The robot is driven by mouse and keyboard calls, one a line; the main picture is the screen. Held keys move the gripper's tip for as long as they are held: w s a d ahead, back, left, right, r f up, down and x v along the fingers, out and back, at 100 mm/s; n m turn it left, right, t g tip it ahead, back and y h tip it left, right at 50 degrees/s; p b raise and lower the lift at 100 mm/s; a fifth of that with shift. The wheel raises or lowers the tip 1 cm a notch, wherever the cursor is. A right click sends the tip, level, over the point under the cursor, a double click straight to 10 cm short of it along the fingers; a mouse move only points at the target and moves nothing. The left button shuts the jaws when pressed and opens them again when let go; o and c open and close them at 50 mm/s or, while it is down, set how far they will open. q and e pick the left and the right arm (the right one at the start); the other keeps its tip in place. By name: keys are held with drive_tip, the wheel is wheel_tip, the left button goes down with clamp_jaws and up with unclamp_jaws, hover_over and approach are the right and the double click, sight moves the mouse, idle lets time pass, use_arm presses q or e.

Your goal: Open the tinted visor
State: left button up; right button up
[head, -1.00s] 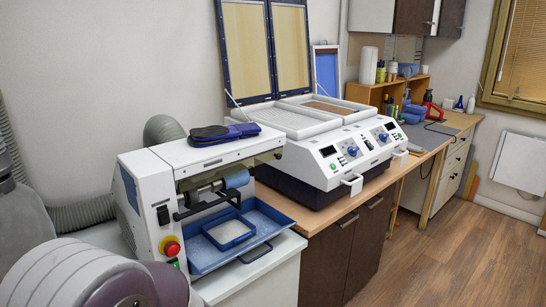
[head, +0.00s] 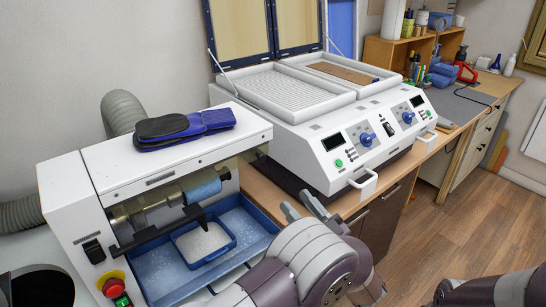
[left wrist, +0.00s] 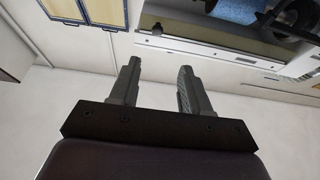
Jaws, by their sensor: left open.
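The tinted visor (head: 247,157) is a thin, brownish see-through panel. It lies under the white hood of the grinding machine (head: 75,215), in front of the blue roller (head: 203,184). Most of its outline is hard to tell from the parts behind it. In the left wrist view an olive tinted strip (left wrist: 215,45), apparently the visor, is at upper right, beyond the fingers. My left gripper (head: 298,204) is open and empty, right of the machine's blue tray; it also shows in the left wrist view (left wrist: 160,75). My right gripper is outside the frames.
The blue tray (head: 262,222) sticks out below the roller and holds a smaller tray. A white heating unit (head: 310,150) with handles stands behind on the wooden counter. Floor is open at right.

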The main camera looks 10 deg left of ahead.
use_arm(q)
drive_tip(key=a+r, duration=0.1)
drive_tip(key=r, duration=0.1)
drive_tip(key=p, duration=0.3)
approach(263, 159)
drive_tip(key=x, duration=0.5)
drive_tip(key=shift+w+d, duration=0.1)
drive_tip(key=shift+d, duration=0.05)
drive_tip(key=x, duration=0.1)
drive_tip(key=p+x, duration=0.1)
drive_tip(key=shift+a+r, duration=0.25)
drive_tip(key=shift+a, duration=0.05)
drive_tip(key=shift+a+r, duration=0.15)
drive_tip(key=shift+a, duration=0.1)
drive_tip(key=shift+w+f, duration=0.2)
drive_tip(key=shift+w, duration=0.15)
drive_tip(key=shift+r, duration=0.1)
clamp_jaws()
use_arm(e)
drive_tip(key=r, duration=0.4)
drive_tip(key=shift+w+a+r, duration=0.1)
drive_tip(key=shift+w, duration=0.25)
